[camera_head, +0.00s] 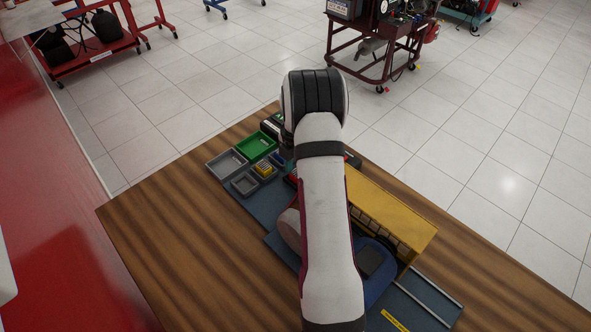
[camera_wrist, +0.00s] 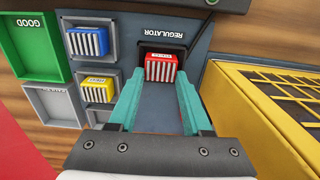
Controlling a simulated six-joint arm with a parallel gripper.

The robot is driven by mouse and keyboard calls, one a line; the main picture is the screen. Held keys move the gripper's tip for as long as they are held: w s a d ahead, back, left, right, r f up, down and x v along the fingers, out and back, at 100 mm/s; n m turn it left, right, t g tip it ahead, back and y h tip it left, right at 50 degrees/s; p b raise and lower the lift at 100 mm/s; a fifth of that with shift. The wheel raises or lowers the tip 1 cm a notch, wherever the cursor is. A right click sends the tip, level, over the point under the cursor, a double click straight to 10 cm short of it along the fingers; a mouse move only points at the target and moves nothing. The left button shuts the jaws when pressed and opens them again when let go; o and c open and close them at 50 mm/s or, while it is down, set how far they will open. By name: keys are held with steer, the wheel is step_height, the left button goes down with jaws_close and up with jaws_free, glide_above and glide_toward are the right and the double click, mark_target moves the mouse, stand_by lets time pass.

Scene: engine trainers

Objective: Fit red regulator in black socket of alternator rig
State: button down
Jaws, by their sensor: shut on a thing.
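The red regulator (camera_wrist: 160,67), a small ribbed block with a white label on top, is between the teal fingertips of my gripper (camera_wrist: 160,76) in the wrist view. My gripper is shut on it. It is at a dark recess, the black socket (camera_wrist: 148,50), below the upside-down word REGULATOR on the grey panel of the alternator rig. I cannot tell how deep the regulator sits in the socket. In the head view my arm hides the gripper, the regulator and the socket. The rig's yellow guard (camera_head: 393,215) shows there right of my arm.
Left of my gripper, a blue ribbed block (camera_wrist: 88,42) and a yellow ribbed block (camera_wrist: 97,89) sit in small trays. A green tray (camera_wrist: 22,47) marked GOOD and a grey tray (camera_wrist: 50,104) stand farther left. The yellow guard (camera_wrist: 245,110) rises close at right.

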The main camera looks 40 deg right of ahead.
steer(key=shift+f, duration=0.15)
jaws_free()
steer(key=shift+r, duration=3.55)
steer(key=s+a+r+m, duration=0.4)
steer(key=a+m, duration=0.1)
steer(key=a, duration=0.4)
steer(key=s+a+r+m+y, duration=0.1)
steer(key=s+a+r+m, duration=0.2)
steer(key=a+r+m, duration=0.35)
steer(key=s+a+r+m, duration=0.2)
steer(key=s+a+m, duration=0.15)
steer(key=a, duration=0.65)
steer(key=s+a+m, duration=0.4)
steer(key=s, duration=0.2)
steer(key=s+a+f+m, duration=0.1)
steer(key=s+a+m, duration=0.2)
steer(key=s, duration=0.4)
steer(key=shift+a+m+y, duration=0.35)
steer(key=shift+m+y, duration=0.05)
steer(key=shift+m, duration=0.4)
